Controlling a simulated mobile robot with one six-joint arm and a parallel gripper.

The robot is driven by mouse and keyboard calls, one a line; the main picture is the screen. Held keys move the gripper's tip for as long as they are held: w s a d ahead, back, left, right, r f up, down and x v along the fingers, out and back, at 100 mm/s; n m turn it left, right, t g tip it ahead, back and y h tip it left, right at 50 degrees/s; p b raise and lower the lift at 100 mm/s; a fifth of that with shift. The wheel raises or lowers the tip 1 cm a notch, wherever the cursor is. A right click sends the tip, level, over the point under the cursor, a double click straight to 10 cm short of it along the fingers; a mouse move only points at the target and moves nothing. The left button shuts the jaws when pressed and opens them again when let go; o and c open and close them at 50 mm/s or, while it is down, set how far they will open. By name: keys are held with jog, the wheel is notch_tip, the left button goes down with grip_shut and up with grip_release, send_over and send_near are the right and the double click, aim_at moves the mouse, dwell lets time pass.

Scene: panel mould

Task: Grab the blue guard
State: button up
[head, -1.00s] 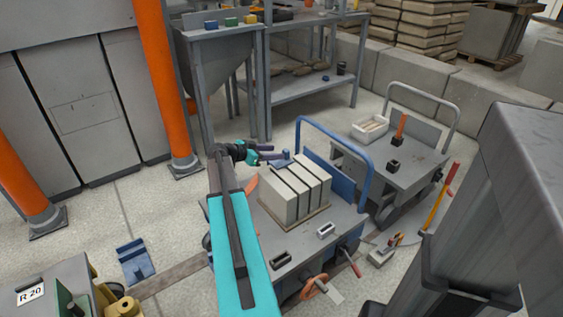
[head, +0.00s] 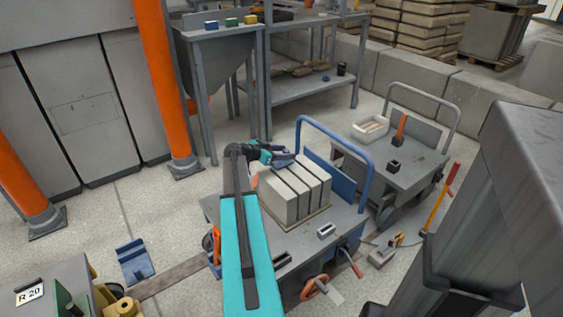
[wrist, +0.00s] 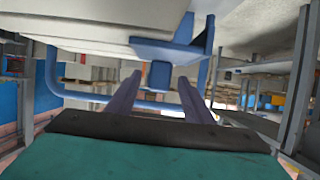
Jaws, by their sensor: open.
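The blue guard (wrist: 185,53) shows in the wrist view as a blue plate with a small tab, close against the pale slabs. In the head view my gripper largely hides it behind the slabs on the cart. My gripper (head: 287,159) is open at the back left corner of the slabs. In the wrist view its two dark fingers (wrist: 160,80) point at the guard, and the tab appears between the fingertips. I cannot tell whether they touch it.
Upright pale slabs (head: 283,199) stand on the cart, with its blue push rail (head: 346,143) behind. Another blue bracket-like piece (head: 135,263) lies on the floor at left. A second cart (head: 420,170) stands at right. An orange post (head: 164,90) rises at left.

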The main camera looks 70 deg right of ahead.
jog(key=shift+x, duration=2.2)
jog(key=shift+c, duration=0.2)
grip_shut()
jog(key=shift+r, duration=0.1)
jog(key=shift+r, duration=0.45)
jog(key=r, duration=0.2)
jog(key=shift+s+a+r, duration=0.1)
jog(key=shift+a+r, duration=0.2)
jog(key=a, duration=0.5)
jog(key=s+a, duration=0.1)
jog(key=a, duration=0.4)
jog(key=s+a+r+p, duration=0.1)
jog(key=a, duration=0.4)
jog(key=shift+s+a+r, duration=0.15)
jog(key=shift+s, duration=0.1)
